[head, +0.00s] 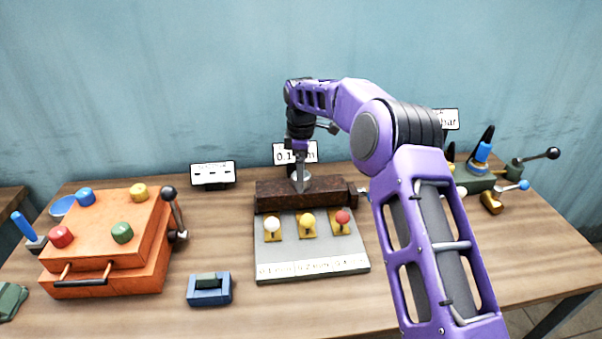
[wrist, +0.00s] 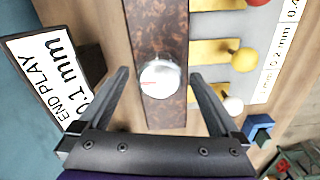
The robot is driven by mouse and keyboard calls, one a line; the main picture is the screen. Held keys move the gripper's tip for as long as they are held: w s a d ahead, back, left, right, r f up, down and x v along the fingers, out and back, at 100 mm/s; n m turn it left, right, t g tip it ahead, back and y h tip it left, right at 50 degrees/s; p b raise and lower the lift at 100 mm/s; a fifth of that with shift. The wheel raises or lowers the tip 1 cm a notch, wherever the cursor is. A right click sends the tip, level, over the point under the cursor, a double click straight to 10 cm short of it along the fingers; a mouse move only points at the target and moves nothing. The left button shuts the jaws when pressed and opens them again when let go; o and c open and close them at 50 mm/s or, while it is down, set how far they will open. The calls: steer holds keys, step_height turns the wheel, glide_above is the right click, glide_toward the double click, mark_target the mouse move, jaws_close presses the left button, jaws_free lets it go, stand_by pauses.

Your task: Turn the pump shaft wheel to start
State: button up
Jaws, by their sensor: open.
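A rust-brown block (head: 270,196) stands behind a grey plate at the middle of the table. In the wrist view, a round silver-rimmed disc with a pale face and a red mark (wrist: 160,79) sits on the block (wrist: 158,25). I cannot tell whether this disc is the pump shaft wheel; no other part is clearly that wheel. My gripper (head: 300,184) points down over the block. In the wrist view my gripper (wrist: 159,76) is open, with one finger on each side of the block and disc. Contact cannot be told.
The grey plate (head: 310,265) carries white (head: 272,224), yellow (head: 308,220) and red (head: 343,216) knobs. An "END PLAY 0.1 mm" sign (wrist: 50,75) stands close behind. An orange box (head: 105,235) is left, a blue block (head: 209,289) in front. Valves and levers (head: 490,200) crowd the right.

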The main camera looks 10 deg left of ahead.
steer(key=shift+r, duration=0.1)
step_height(320, 180, up, 17)
stand_by(0.6)
steer(key=shift+r, duration=0.1)
